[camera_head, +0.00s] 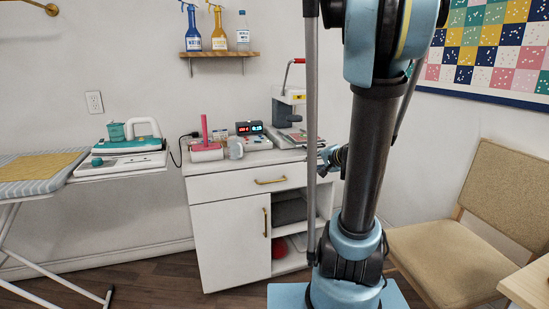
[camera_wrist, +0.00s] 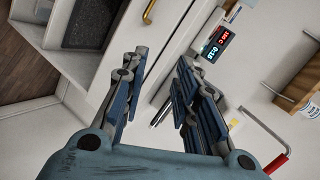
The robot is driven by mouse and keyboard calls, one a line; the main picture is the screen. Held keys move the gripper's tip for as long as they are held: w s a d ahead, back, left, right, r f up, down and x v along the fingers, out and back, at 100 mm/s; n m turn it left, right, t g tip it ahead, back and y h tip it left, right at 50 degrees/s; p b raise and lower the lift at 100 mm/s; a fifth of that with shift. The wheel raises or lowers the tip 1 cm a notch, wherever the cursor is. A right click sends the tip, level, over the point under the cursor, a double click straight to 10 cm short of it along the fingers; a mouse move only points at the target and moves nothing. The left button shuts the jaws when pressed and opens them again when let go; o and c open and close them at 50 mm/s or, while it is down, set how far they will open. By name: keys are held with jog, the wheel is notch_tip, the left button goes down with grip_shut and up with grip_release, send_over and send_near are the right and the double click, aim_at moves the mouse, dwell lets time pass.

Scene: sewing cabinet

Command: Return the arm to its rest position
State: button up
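My arm stands in the right half of the head view, with its dark column and blue joints in front of the cabinet. My gripper (camera_wrist: 161,58) shows in the wrist view with its two blue-grey fingers apart and nothing seen held between them. In the head view the gripper (camera_head: 331,160) is partly hidden behind my arm, at the right end of the white cabinet (camera_head: 228,240). I cannot tell whether it touches the cabinet.
A heat press (camera_head: 290,105) with a red-tipped handle, a display (camera_head: 249,128) and a pink-topped roller (camera_head: 206,150) stand on the cabinet. A chair (camera_head: 450,262) is at right. An ironing board (camera_head: 40,172) is at left. A bottle shelf (camera_head: 219,54) hangs above.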

jog(key=s+d+f+n+g+h, duration=0.1)
jog(key=s+f+n+g+h, duration=0.2)
jog(key=s, duration=1)
jog(key=s+f+n+g+h, duration=0.3)
jog(key=s+f+n+g, duration=0.3)
jog(key=s, duration=0.8)
jog(key=shift+d+f+n, duration=0.25)
jog(key=shift+d+n, duration=0.1)
jog(key=shift+n, duration=0.05)
jog(key=shift+w+f, duration=0.2)
jog(key=shift+w, duration=0.3)
